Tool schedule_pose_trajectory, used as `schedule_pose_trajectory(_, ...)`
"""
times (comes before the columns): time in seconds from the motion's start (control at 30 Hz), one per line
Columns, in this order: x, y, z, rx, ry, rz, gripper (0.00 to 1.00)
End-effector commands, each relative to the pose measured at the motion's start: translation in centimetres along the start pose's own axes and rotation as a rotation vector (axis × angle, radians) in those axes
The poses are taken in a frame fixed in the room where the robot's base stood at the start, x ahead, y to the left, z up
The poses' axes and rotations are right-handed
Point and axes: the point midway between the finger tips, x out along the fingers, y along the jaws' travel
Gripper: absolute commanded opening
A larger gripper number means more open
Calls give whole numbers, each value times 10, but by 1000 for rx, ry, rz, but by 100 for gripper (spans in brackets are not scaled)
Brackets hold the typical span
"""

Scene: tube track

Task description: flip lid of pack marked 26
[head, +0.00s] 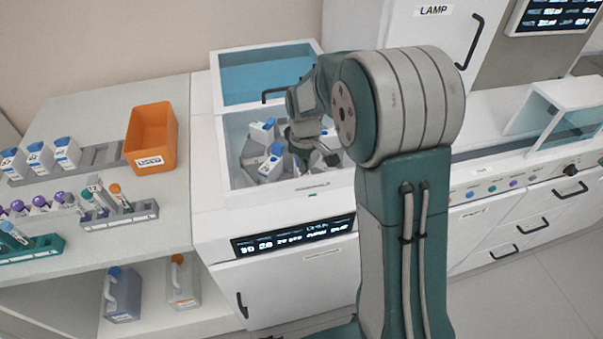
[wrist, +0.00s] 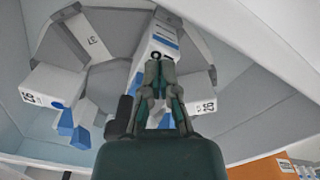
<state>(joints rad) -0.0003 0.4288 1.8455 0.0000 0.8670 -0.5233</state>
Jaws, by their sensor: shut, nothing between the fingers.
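White packs with blue lids stand in the carousel of the open-topped machine. In the head view one pack (head: 270,168) shows left of my gripper (head: 328,156), which reaches down into the well. In the wrist view my gripper (wrist: 160,72) is shut and empty, its tips in front of a white pack with a blue band (wrist: 158,38). That pack's number is partly hidden by the fingers, so I cannot read 26 surely. I cannot tell whether the tips touch it. Another numbered pack (wrist: 48,85) with a blue lid is at the left, and one (wrist: 198,107) at the right.
The machine's tinted cover (head: 262,75) stands raised behind the well. The well's white rim (head: 290,195) surrounds my gripper closely. On the left bench are an orange bin (head: 152,135), several more packs (head: 66,152) and a tube rack (head: 120,215).

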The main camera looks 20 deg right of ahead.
Motion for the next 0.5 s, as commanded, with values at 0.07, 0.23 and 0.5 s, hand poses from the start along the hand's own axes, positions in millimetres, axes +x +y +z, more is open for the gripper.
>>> schedule_pose_trajectory(0.07,2,0,0,0,-1,0,0)
schedule_pose_trajectory(0.23,5,0,0,0,-1,-1,0)
schedule_pose_trajectory(0.5,7,0,0,0,0,0,0)
